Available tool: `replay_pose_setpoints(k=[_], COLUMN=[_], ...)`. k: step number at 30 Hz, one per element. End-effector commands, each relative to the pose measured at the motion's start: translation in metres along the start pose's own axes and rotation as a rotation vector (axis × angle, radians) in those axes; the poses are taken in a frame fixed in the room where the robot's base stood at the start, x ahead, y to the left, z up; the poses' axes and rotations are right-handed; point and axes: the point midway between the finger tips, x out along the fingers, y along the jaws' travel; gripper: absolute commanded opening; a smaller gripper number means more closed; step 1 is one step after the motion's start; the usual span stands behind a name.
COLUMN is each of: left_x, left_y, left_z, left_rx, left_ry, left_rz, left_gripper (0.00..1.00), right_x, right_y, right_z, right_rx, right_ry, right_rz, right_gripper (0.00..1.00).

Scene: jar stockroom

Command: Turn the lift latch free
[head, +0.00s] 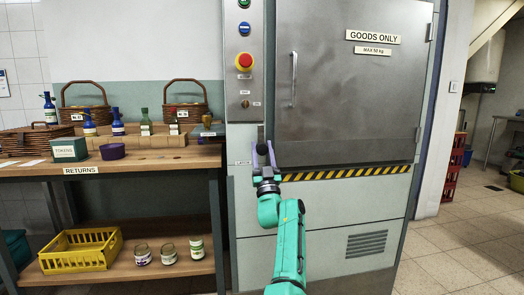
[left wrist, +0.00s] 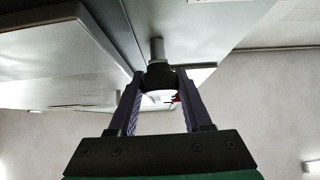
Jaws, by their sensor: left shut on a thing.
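The lift is a steel cabinet with a closed grey door (head: 345,95) and a vertical bar handle (head: 293,80). My left gripper (head: 264,152) is at the post left of the door's lower corner, fingers pointing up. In the left wrist view the gripper (left wrist: 160,76) is shut on the dark end of the latch (left wrist: 157,50), whose short metal stem runs up to the panel. In the head view the fingers mostly hide the latch, so its turn angle cannot be told. My right gripper is not in view.
A red button (head: 244,62) and a key switch sit on the panel above. A wooden returns bench (head: 120,167) with baskets, bottles and boxes stands close on the left. A yellow crate (head: 80,250) and several jars are on its lower shelf.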

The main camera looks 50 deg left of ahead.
Motion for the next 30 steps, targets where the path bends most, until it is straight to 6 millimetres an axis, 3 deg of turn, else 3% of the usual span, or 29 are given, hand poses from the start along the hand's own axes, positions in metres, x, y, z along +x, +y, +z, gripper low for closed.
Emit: replay_pose_setpoints(k=[2,3,5,17,23,30], left_x=[0.000,0.000,0.000,-0.006,-0.044,-0.113], left_y=[0.000,0.000,0.000,0.001,0.002,0.001], left_z=[0.000,0.000,0.000,0.000,0.001,0.001], left_rx=[-0.005,-0.005,-0.004,-0.002,-0.003,-0.003], left_ry=[0.000,0.000,0.000,0.000,-0.004,-0.005], left_rz=[0.000,0.000,0.000,0.001,0.003,0.003], left_gripper=[0.00,0.61,0.79,0.79,0.79,0.79], right_x=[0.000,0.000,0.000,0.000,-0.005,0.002], right_y=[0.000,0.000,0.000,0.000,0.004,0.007], right_z=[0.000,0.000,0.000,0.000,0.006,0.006], right_rx=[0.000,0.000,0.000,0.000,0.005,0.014], right_ry=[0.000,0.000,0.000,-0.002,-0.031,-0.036], right_rz=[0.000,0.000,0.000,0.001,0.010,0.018], right_gripper=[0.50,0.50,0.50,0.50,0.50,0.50])
